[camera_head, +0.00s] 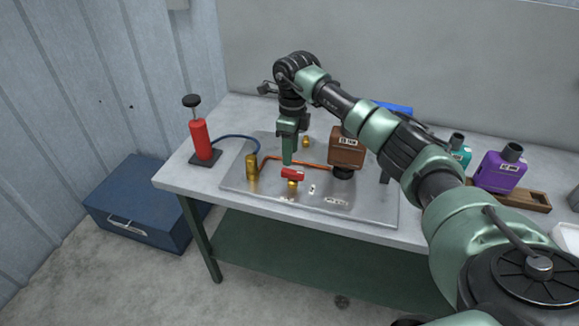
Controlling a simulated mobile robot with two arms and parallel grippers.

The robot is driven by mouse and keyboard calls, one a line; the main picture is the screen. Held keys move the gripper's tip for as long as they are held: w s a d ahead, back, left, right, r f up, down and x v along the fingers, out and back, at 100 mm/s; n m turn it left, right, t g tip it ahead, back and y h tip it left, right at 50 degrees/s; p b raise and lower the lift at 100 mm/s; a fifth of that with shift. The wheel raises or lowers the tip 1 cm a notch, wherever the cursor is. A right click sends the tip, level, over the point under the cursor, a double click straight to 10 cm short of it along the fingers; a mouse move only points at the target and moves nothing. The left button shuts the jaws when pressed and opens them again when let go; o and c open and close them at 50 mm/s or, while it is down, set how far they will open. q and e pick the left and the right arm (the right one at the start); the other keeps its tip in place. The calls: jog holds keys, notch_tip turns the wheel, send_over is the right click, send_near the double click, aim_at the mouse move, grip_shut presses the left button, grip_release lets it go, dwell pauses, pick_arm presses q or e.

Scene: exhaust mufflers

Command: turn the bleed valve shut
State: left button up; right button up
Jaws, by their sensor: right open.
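The valve with a red handle (292,174) on a small brass body stands on a metal plate (235,180) on the table. Its handle lies roughly crosswise in the picture. My right gripper (287,161) points down just behind and above the red handle. It is open, seen from the side, and its fingers overlap each other in this view. I cannot tell whether it touches the handle. Copper pipe (312,164) runs behind the valve from a brass cylinder (252,167) to beneath a brown labelled block (346,149). My left gripper is not in view.
A red hand pump (199,139) with a blue hose (236,137) stands at the table's left. A blue toolbox (138,206) sits on the floor. My right arm crosses over the table's right side.

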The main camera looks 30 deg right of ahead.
aim_at(293, 171)
jog(key=shift+s+d, duration=0.15)
jog(key=shift+d, duration=0.25)
notch_tip(293, 171, down, 6)
jog(key=shift+f+p, duration=0.1)
jog(key=shift+p, duration=0.9)
jog(key=shift+f, duration=0.6)
grip_shut()
